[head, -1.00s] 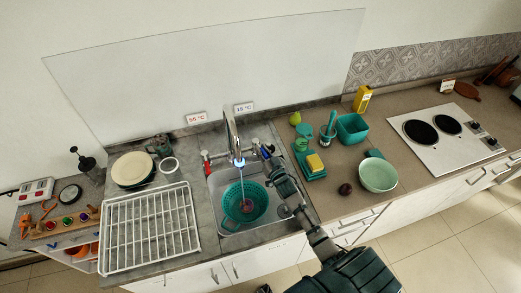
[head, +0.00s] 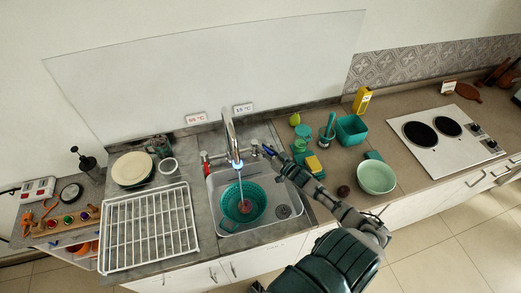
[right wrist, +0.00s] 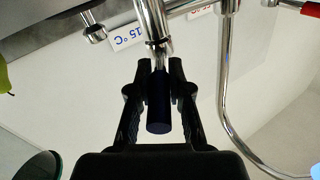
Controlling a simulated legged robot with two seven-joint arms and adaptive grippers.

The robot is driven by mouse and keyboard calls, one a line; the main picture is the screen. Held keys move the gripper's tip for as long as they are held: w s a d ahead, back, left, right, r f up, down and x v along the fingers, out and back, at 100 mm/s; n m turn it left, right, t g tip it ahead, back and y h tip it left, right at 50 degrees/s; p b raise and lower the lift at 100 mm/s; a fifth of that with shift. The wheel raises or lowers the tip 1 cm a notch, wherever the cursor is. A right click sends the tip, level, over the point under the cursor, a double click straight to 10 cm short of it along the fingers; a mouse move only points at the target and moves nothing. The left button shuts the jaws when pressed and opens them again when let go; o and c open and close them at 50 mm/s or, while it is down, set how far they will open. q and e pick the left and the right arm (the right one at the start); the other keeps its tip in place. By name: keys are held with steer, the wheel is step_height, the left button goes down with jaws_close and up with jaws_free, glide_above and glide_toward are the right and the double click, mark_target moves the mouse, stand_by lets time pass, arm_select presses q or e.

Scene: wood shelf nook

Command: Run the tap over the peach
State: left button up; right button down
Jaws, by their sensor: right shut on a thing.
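The peach (head: 244,207) shows as a small reddish round shape inside the green colander (head: 228,213), which sits in the sink. The chrome tap (head: 229,128) arches above it, with a blue glow at its spout and a thin stream falling onto or close by the peach. My right gripper (head: 270,151) is at the tap's blue-handled side. In the right wrist view my right gripper (right wrist: 159,85) is shut on the dark blue tap handle (right wrist: 158,115), one finger on each side. My left gripper is not in view.
A white drying rack (head: 150,228) stands left of the sink. A sponge (head: 313,163), a teal tub (head: 352,129), a pale green bowl (head: 377,177) and a dark round fruit (head: 343,191) stand right of it. A red tap handle (head: 204,157) is left of the spout.

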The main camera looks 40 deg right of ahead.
steer(key=c, duration=1.1)
jaws_free()
step_height(320, 180, up, 10)
steer(key=shift+w+d+f, duration=0.1)
steer(key=shift+d, duration=0.05)
